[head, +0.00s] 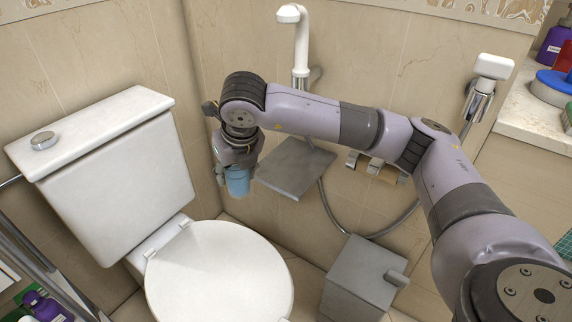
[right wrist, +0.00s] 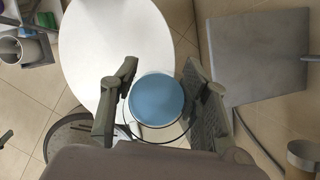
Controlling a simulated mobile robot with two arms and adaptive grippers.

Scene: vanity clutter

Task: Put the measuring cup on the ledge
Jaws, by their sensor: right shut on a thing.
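The measuring cup (head: 237,182) is a small light-blue cup, held in the air between the toilet and the grey ledge. My right gripper (head: 236,166) points down and is shut on it; the fingers partly hide its upper part. In the right wrist view the round blue cup (right wrist: 156,99) sits between the two fingers. The grey ledge (head: 292,170) is a flat square plate at the wall, just right of the cup in the head view, with its visible top bare. My left gripper is not in view.
The white toilet lid (head: 218,272) is closed, below the cup. A grey bin (head: 355,275) stands on the floor to the right. A shower hose (head: 330,205) hangs beside the ledge. A counter (head: 525,115) with bottles is at far right.

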